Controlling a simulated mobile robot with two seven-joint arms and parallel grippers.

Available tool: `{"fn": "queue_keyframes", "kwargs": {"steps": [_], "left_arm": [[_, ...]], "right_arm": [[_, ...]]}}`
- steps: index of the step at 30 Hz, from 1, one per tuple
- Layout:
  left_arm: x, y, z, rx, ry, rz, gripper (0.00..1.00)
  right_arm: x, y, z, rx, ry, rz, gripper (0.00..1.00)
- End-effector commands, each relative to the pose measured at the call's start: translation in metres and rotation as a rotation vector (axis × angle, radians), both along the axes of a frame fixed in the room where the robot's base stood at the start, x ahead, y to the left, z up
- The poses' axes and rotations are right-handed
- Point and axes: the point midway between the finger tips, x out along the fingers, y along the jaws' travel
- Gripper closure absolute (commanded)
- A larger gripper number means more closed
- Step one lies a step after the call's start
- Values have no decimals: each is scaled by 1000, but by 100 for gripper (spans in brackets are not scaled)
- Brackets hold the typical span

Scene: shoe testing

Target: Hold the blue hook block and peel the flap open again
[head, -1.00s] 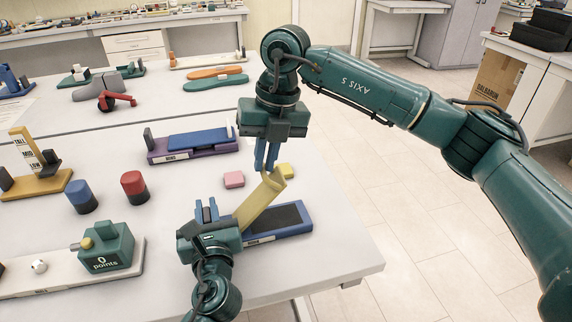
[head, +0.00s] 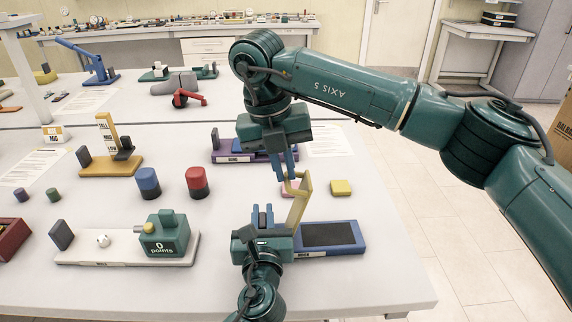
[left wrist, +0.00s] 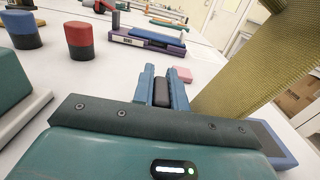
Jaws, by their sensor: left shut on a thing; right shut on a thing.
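The blue hook block (head: 350,236) lies on the table with its dark top pad bare. Its yellow flap (head: 299,206) stands raised at the left end, its upper end bent toward my right gripper. My right gripper (head: 288,178) points down and is shut on the flap's upper end. My left gripper (head: 263,216) is at the block's left end. In the left wrist view its fingers (left wrist: 162,92) are shut on a dark grip piece, apparently the block's. The flap (left wrist: 255,70) rises at the right there, and the block's blue edge (left wrist: 270,143) shows below it.
A yellow block (head: 341,187) and a pink block (head: 290,189) lie behind the hook block. A purple-based block (head: 228,157) lies farther back. The green points box (head: 166,236) and the blue and red cylinders (head: 198,183) stand left. The table is clear at front right.

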Motion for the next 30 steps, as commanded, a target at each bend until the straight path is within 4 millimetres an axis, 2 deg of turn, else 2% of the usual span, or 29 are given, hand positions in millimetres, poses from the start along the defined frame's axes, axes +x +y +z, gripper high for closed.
{"fn": "queue_keyframes", "kwargs": {"steps": [1,7,8,17,25,30], "left_arm": [[-2,-9,5,-8,-17,-22,100],[-2,-9,5,-8,-17,-22,100],[-2,-9,5,-8,-17,-22,100],[-2,-6,4,-6,-11,-16,100],[-1,-4,2,-4,-6,-11,100],[-1,-3,2,-2,-4,-9,100]], "right_arm": [[-2,-3,-22,-15,26,-8,100],[-2,-3,-22,-15,26,-8,100],[-2,-3,-22,-16,26,-9,91],[-2,-3,-18,-15,24,-4,67],[-2,-2,-13,-15,22,-3,67],[-2,3,8,-15,18,-3,67]]}}
